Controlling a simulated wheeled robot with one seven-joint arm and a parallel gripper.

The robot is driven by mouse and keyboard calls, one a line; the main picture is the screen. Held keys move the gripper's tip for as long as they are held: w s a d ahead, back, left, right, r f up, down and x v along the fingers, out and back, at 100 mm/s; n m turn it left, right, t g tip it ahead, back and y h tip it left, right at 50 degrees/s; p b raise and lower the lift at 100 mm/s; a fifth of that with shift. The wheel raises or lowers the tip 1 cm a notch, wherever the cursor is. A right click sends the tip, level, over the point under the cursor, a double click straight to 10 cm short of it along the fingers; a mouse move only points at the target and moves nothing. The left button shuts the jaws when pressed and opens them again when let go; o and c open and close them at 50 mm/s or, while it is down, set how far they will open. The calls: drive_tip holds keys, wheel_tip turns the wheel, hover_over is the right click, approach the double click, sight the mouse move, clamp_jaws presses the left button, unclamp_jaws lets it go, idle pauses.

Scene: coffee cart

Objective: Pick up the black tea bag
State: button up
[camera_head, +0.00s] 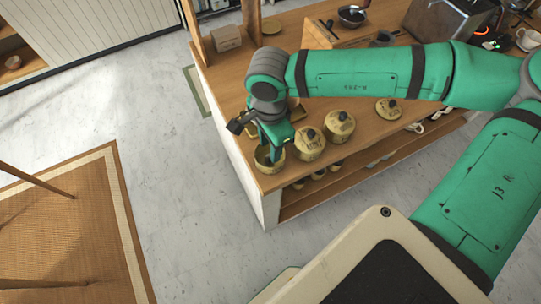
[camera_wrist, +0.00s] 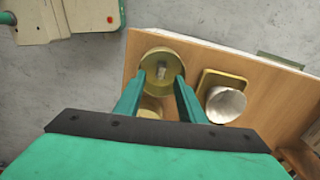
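A round yellow canister (camera_head: 264,166) stands at the counter's near corner and looks open on top. In the wrist view the canister (camera_wrist: 146,58) shows a small pale thing (camera_wrist: 162,70) inside, which may be the tea bag; its label cannot be read. My gripper (camera_head: 272,150) points down over this canister. In the wrist view the two green fingers of my gripper (camera_wrist: 163,78) are spread apart, one each side of the pale thing, with nothing held. Fingertip depth relative to the canister rim is hard to tell.
Two lidded canisters (camera_head: 309,145) (camera_head: 340,127) stand close to the right of the open one. A loose-looking lid (camera_head: 388,108) lies further right. The wooden counter (camera_head: 222,93) edge is near.

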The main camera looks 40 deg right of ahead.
wheel_tip(320, 180, down, 5)
drive_tip(key=shift+w+f, duration=0.1)
idle(0.3)
clamp_jaws()
